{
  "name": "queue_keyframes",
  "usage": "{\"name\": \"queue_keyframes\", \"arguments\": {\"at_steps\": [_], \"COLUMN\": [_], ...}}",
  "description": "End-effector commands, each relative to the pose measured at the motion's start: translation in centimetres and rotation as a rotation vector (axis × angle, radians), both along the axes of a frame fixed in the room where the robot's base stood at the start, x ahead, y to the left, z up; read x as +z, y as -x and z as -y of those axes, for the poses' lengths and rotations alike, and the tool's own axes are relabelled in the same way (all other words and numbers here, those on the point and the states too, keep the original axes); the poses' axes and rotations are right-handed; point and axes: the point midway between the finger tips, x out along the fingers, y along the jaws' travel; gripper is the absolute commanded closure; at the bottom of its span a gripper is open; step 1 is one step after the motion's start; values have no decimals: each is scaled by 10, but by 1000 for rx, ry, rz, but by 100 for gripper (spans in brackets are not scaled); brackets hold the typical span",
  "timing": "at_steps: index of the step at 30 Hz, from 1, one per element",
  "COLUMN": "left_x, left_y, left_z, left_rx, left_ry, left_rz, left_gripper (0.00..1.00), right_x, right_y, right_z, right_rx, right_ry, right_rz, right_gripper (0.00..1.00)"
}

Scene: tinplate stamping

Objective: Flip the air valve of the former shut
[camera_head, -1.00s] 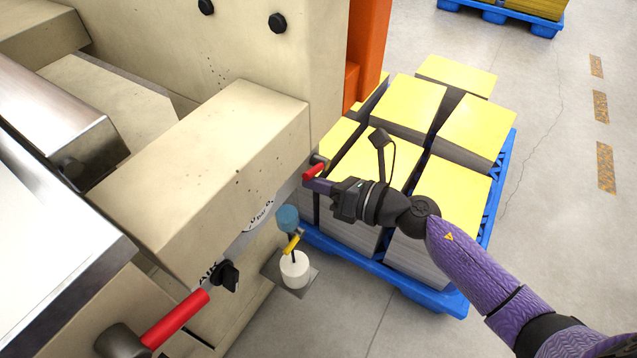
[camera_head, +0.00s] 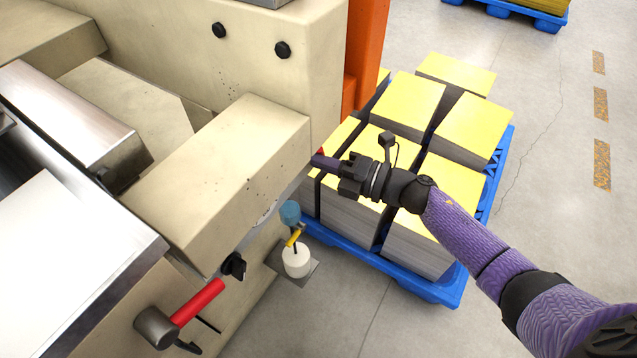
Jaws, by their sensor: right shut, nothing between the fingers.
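The former is the large cream machine (camera_head: 225,150) filling the left and middle. A small red valve lever (camera_head: 321,152) shows at the right end of its cream block, mostly hidden behind the block's edge and my fingers. My right gripper (camera_head: 323,161) is shut and empty, its fingertips at the lever; I cannot tell whether they touch it. The lever's exact angle is hard to see. Below, a blue-capped fitting (camera_head: 290,213) with a yellow handle (camera_head: 293,238) sits above a white cup (camera_head: 296,260). My left gripper is not in view.
A red handle with a grey head (camera_head: 197,302) juts from the machine's front, beside a black knob (camera_head: 234,266). A blue pallet (camera_head: 430,290) with stacks of yellow-topped sheets stands under my right arm. An orange post (camera_head: 369,50) rises behind.

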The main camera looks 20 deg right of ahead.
Motion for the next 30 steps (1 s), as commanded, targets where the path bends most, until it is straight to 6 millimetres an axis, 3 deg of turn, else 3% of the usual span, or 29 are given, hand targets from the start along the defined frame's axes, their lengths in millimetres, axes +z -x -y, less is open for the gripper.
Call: {"name": "queue_keyframes", "arguments": {"at_steps": [12, 30], "left_x": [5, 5], "left_y": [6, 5], "left_z": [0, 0], "left_rx": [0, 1], "left_ry": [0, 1], "left_rz": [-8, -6], "left_gripper": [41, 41], "right_x": [4, 4], "right_y": [-5, -6], "right_z": [7, 7], "right_rx": [-2, -2], "right_ry": [-146, -171], "right_rz": [-115, -134], "right_gripper": [100, 100]}}
